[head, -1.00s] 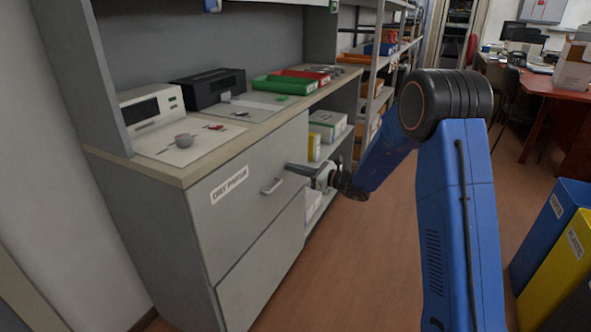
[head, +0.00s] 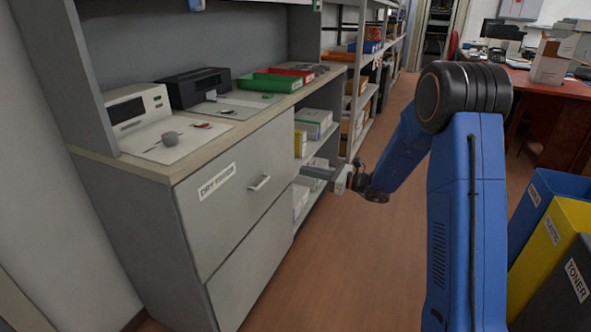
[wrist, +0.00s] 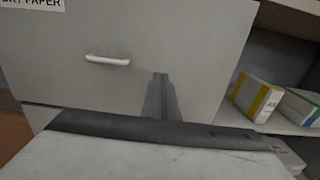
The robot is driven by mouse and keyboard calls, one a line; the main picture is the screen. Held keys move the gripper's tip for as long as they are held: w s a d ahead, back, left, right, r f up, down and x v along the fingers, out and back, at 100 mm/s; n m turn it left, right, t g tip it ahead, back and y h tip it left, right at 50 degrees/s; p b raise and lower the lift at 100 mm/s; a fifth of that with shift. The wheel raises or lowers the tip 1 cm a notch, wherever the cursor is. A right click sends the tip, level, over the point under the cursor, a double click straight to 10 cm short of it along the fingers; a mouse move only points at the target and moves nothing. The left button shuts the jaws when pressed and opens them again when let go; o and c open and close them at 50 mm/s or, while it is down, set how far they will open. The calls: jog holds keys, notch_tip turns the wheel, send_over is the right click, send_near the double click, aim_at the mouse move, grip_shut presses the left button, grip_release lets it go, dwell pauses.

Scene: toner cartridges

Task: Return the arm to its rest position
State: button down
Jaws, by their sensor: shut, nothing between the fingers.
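My blue arm stands at the right in the head view, bent at the elbow, with its forearm reaching down toward the cabinet. My gripper (head: 312,172) is shut and empty, in front of the right part of the cabinet and the open shelf beside it. In the wrist view my gripper (wrist: 160,80) shows as shut fingers pointing at the grey drawer front. The drawer (head: 235,192), labelled as dry paper, looks closed. Its handle (head: 260,183) is apart from my gripper, and the handle also shows in the wrist view (wrist: 107,60).
The cabinet top (head: 160,172) holds two machines and green (head: 268,82) and red trays. Boxes (head: 314,123) stand on the side shelf. Blue, yellow (head: 553,240) and dark toner (head: 565,290) bins stand at the right. The floor (head: 345,265) between cabinet and arm is clear.

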jog(key=s+a+r+n+g+h, duration=0.1)
jog(key=s+r+n+g, duration=0.2)
jog(key=s, duration=0.6)
jog(key=s+r+n+g+h, duration=0.2)
jog(key=s+n, duration=0.3)
jog(key=s, duration=0.5)
jog(key=s+a+r+n+g+h, duration=0.1)
jog(key=s+r+n+g, duration=0.15)
jog(key=s+n, duration=0.45)
jog(key=s+d+n+t+h, duration=0.1)
jog(key=s+d+n+h, duration=0.3)
jog(key=s+d, duration=0.4)
jog(key=s+d+f+n+t+h, duration=0.1)
jog(key=s+d+n+h, duration=0.4)
jog(key=s, duration=1.1)
jog(key=d+t+h, duration=0.1)
jog(key=d+h, duration=0.1)
jog(key=d, duration=0.2)
jog(key=shift+s+d+h, duration=0.3)
jog(key=shift+s, duration=0.1)
jog(key=shift+f, duration=0.1)
